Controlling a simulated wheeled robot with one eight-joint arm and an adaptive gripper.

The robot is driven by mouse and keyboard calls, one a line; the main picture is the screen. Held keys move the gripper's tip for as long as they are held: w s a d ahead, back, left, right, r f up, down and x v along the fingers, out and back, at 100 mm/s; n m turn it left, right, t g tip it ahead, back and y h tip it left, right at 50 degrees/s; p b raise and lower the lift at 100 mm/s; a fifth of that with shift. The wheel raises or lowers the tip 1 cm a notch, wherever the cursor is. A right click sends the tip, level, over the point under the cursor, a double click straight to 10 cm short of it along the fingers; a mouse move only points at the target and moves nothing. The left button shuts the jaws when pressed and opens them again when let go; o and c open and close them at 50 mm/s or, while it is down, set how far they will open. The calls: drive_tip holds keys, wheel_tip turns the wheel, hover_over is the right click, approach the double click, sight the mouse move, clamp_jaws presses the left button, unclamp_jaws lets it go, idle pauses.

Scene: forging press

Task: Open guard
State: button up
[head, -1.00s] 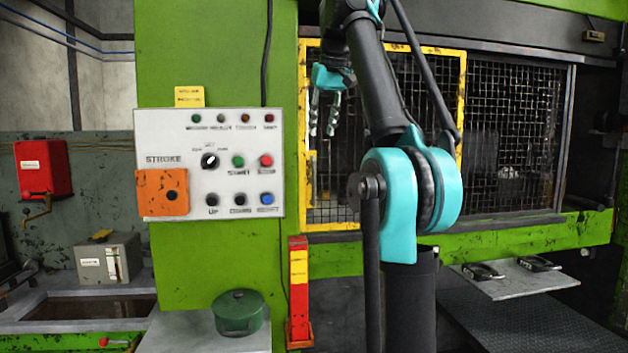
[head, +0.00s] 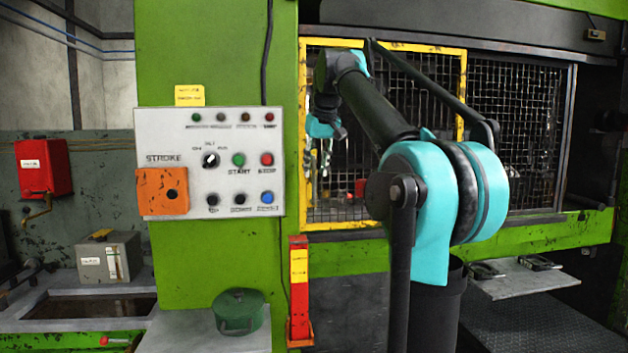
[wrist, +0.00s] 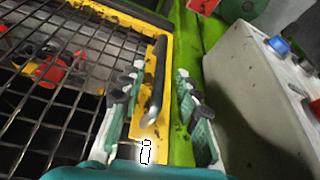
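The guard (head: 463,75) is a yellow-framed black mesh panel on the press front. It stands across the left part of the opening. In the wrist view its yellow frame (wrist: 163,25) runs between my fingers, with a dark bar handle (wrist: 157,80) on it. My gripper (wrist: 160,88) is open, one finger on each side of the handle. A gap shows on the right side; contact on the left cannot be told. In the head view my gripper (head: 325,128) is at the guard's left edge, and my arm hides part of the mesh.
The control panel (head: 222,130) with buttons and an orange box (head: 162,192) is left of the guard, close beside my gripper in the wrist view (wrist: 260,90). A red post (head: 299,290) and green pot (head: 238,310) stand below. A second mesh (head: 535,120) is at right.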

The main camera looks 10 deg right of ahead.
sight(315, 173)
drive_tip(key=shift+x, duration=2.05)
drive_tip(key=shift+c, duration=0.2)
clamp_jaws()
